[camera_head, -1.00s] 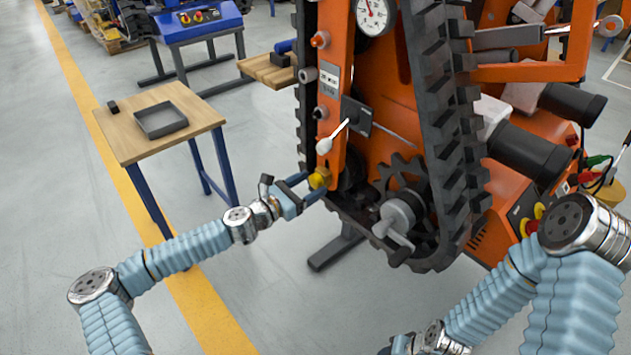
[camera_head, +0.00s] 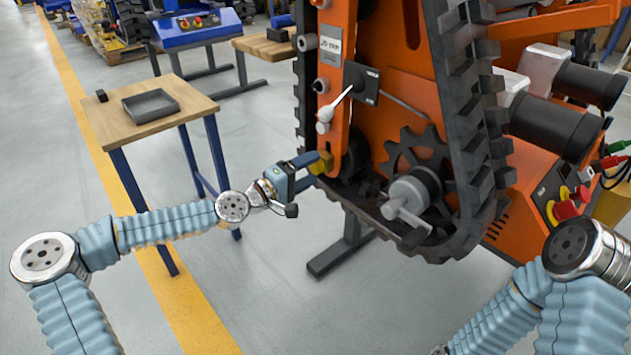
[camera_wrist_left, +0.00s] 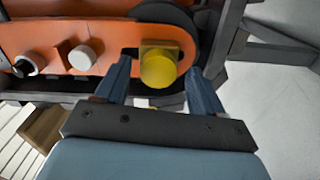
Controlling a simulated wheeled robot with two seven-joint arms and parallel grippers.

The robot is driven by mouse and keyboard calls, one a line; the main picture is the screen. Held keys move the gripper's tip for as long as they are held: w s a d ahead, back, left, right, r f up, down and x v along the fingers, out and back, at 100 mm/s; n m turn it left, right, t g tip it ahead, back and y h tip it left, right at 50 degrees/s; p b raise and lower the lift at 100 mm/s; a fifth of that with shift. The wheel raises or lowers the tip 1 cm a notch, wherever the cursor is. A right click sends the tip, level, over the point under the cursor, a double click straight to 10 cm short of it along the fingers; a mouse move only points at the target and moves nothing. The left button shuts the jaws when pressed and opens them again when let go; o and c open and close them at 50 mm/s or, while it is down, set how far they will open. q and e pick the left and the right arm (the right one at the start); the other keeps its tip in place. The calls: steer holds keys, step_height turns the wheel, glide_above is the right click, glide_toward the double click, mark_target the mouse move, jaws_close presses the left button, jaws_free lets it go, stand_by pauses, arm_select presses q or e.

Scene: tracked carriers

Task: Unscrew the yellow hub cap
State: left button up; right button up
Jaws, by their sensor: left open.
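The yellow hub cap (camera_head: 322,163) sits low on the orange side plate (camera_head: 336,95) of the tracked carrier. In the left wrist view the cap (camera_wrist_left: 158,70) shows a round front and a squarish part behind it. My left gripper (camera_head: 310,163) is open at the cap. In the wrist view its two blue fingers (camera_wrist_left: 160,82) stand on either side of the cap, with a gap at the left finger; contact at the right finger is not clear. My right arm comes in at the lower right of the head view, and its gripper is out of view.
The black track (camera_head: 462,120) and a grey crank handle (camera_head: 405,205) stand right of the cap. A white-knobbed lever (camera_head: 325,115) is above it. A wooden table (camera_head: 140,125) with a grey tray (camera_head: 152,112) stands at left, with open floor between.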

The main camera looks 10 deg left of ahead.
arm_select(q)
steer(key=shift+m, duration=0.4)
steer(key=m+b, duration=0.4)
steer(key=m, duration=0.1)
steer(key=m+b, duration=0.2)
steer(key=shift+f, duration=0.35)
steer(key=shift+r+m+b, duration=0.2)
steer(key=shift+m+b, duration=0.15)
steer(key=shift+m, duration=0.65)
steer(key=shift+r+m, duration=0.15)
steer(key=shift+m, duration=0.15)
steer(key=shift+r, duration=0.1)
